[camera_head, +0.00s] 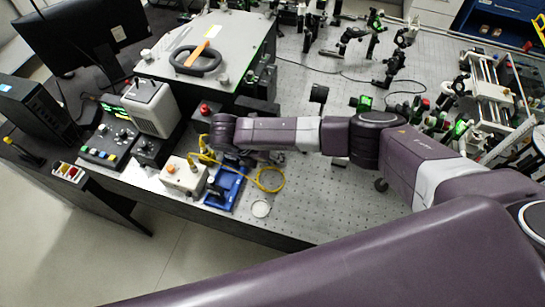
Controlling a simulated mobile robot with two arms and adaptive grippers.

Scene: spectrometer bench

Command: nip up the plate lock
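A blue plate fixture (236,187) with a dark part on its left stands near the front edge of the bench. I cannot tell which small part is the plate lock. My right arm comes in from the right, and its wrist end is just above and behind the blue fixture. My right gripper (236,160) is mostly hidden below the wrist, dark and too small to tell whether it is open or touching anything. My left gripper is not in view.
A beige box with an orange knob (184,177) stands left of the fixture. A yellow cable (270,182) loops to its right. A white disc (261,208) lies in front. A large grey housing (209,48) stands behind. Bare perforated bench (320,205) lies to the right.

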